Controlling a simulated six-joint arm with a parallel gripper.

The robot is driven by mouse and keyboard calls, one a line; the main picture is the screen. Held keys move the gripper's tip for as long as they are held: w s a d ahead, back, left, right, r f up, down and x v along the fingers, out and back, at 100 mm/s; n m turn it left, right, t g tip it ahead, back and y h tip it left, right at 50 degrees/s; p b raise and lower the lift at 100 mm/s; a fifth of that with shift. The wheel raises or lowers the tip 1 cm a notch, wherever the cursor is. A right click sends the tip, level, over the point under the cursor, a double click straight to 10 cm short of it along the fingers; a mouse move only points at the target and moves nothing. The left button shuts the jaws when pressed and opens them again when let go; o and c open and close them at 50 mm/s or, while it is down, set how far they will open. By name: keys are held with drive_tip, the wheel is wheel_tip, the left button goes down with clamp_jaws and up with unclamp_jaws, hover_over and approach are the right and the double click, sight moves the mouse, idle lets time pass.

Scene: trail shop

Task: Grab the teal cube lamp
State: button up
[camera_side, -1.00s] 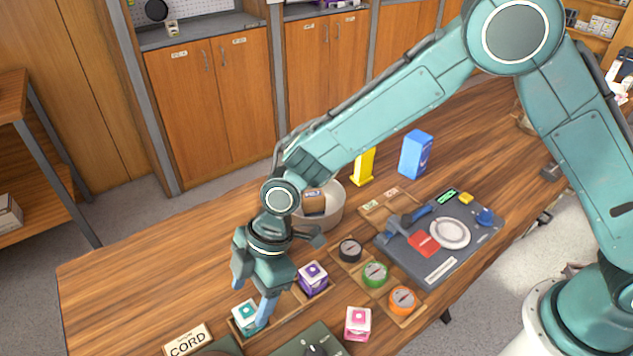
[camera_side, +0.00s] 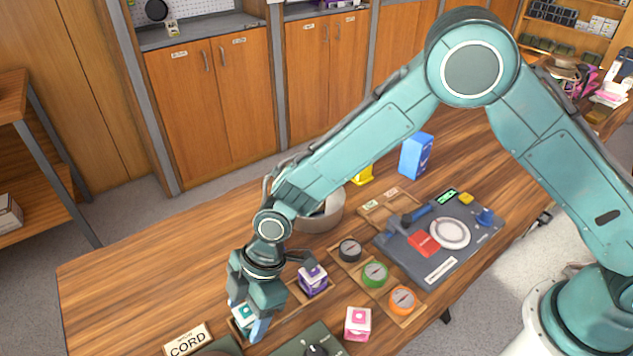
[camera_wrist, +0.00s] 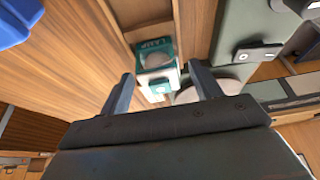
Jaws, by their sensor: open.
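The teal cube lamp (camera_side: 240,316) sits at the left end of a wooden tray, partly hidden behind my gripper (camera_side: 252,325) in the side view. In the wrist view the teal and white cube lamp (camera_wrist: 156,65) shows beyond and between the two fingers of my gripper (camera_wrist: 160,92). The fingers are open and apart, with the lamp's near end close to the gap between them. The side view does not show clearly whether a finger touches the lamp.
A purple cube (camera_side: 312,280) sits farther right in the same tray, and a pink cube (camera_side: 357,323) stands on the table. Black, green (camera_side: 375,274) and orange round items fill a nearby tray. A CORD sign (camera_side: 188,340) stands at the left. The table's left part is clear.

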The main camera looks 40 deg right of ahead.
sight(246, 310)
drive_tip(key=c, duration=1.1)
drive_tip(key=shift+r, duration=0.15)
wheel_tip(246, 310, up, 20)
idle(0.5)
